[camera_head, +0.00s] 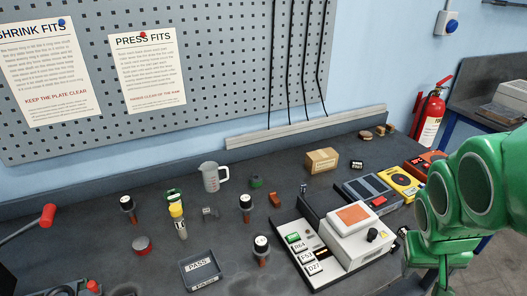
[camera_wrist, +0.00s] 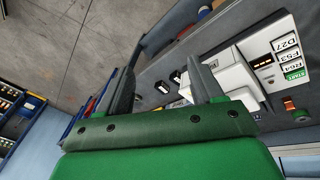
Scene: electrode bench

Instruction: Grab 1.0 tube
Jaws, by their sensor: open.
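Several upright tubes with dark caps and pale round tops stand on the dark bench in the head view: one at left (camera_head: 128,204), one in the middle (camera_head: 246,203) and one nearer the front (camera_head: 261,245). A yellow-capped clear tube (camera_head: 178,222) stands between the left and middle ones. The markings on the tops are too small to read, so I cannot tell which is the 1.0 tube. My gripper (camera_wrist: 162,78) is open and empty in the wrist view. In the head view my green arm is at the right, well apart from the tubes.
A white device with an orange top (camera_head: 355,216) and a label strip (camera_head: 308,262) stands between my arm and the tubes.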

